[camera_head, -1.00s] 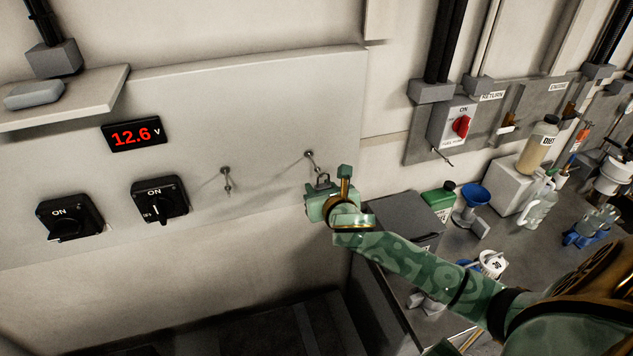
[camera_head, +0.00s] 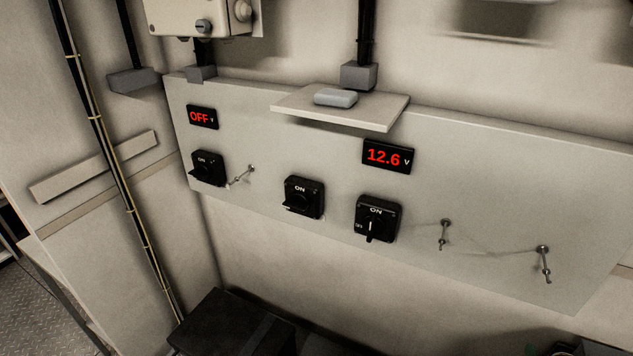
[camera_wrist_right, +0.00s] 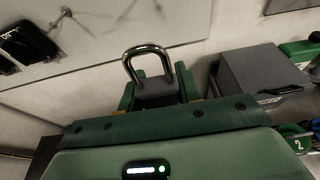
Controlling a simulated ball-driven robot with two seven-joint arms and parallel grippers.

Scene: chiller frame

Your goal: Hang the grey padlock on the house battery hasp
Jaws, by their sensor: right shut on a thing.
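The grey padlock (camera_wrist_right: 157,90) shows in the right wrist view, its bright U-shaped shackle pointing up. My right gripper (camera_wrist_right: 156,84) is shut on its body, with a green finger on each side. In the head view, a small metal fitting (camera_head: 243,174), perhaps a hasp, is beside the leftmost rotary switch (camera_head: 208,168), under a display reading OFF. Two more rotary switches, middle (camera_head: 304,197) and right (camera_head: 378,219), are marked ON. No label tells which is the house battery's. My left gripper is in neither view.
Two pegs with hanging clips (camera_head: 445,234) (camera_head: 544,263) stick out at the panel's right. A dark box (camera_head: 235,325) stands below. The right wrist view shows a grey box (camera_wrist_right: 262,80) at right.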

